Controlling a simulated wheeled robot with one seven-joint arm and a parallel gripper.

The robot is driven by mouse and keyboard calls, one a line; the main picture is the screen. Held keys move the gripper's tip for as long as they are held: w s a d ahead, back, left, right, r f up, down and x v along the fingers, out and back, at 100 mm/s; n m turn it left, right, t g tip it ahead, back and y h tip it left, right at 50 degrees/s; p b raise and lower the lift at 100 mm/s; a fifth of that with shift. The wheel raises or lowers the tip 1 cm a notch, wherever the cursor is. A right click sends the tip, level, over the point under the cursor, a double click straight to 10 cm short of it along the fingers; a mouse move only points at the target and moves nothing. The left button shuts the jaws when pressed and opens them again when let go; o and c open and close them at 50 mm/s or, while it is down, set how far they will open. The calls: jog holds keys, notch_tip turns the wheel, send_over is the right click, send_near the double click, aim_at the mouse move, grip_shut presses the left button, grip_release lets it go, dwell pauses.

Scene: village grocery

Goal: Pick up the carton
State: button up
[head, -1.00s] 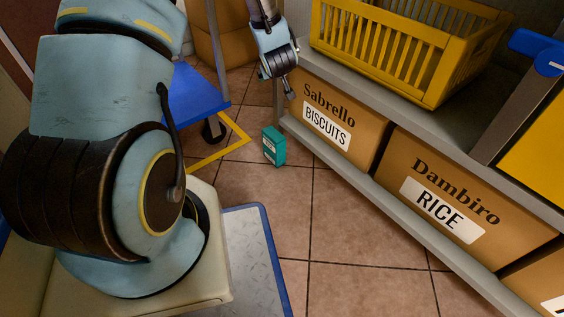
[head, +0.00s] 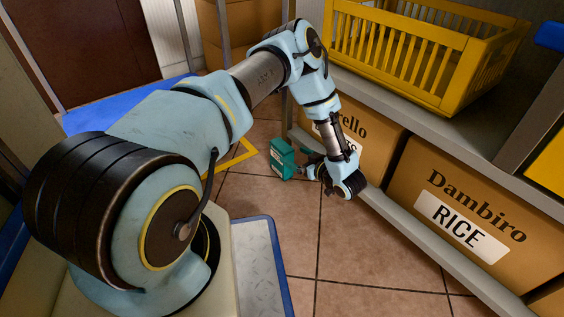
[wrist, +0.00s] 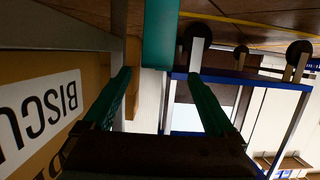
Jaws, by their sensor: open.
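The teal carton (head: 281,160) stands on the tiled floor beside the lower shelf in the head view. My gripper (head: 304,167) is low, just to the right of the carton, pointing toward it. In the wrist view, which is upside down, the carton (wrist: 160,34) shows at the top, ahead of my gripper (wrist: 163,80). The two fingers are spread apart with nothing between them. The carton lines up with the gap between the fingers. Whether a fingertip touches it I cannot tell.
Cardboard boxes, including a rice box (head: 465,205), fill the lower shelf on the right, close to my gripper. A yellow basket (head: 395,62) sits on the shelf above. A yellow frame bar (head: 233,160) lies left of the carton. The floor in front is clear.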

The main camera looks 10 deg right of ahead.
aim_at(289, 153)
jog(key=b+x, duration=0.1)
jog(key=x, duration=0.2)
jog(key=shift+w+a+f, duration=0.1)
jog(key=shift+w+f, duration=0.05)
jog(key=shift+w, duration=0.1)
jog(key=b+x, duration=0.2)
jog(key=r+b+x, duration=0.1)
jog(key=b+x, duration=0.1)
jog(key=x, duration=0.1)
jog(key=shift+w, duration=0.3)
jog(key=shift+c, duration=0.3)
grip_shut()
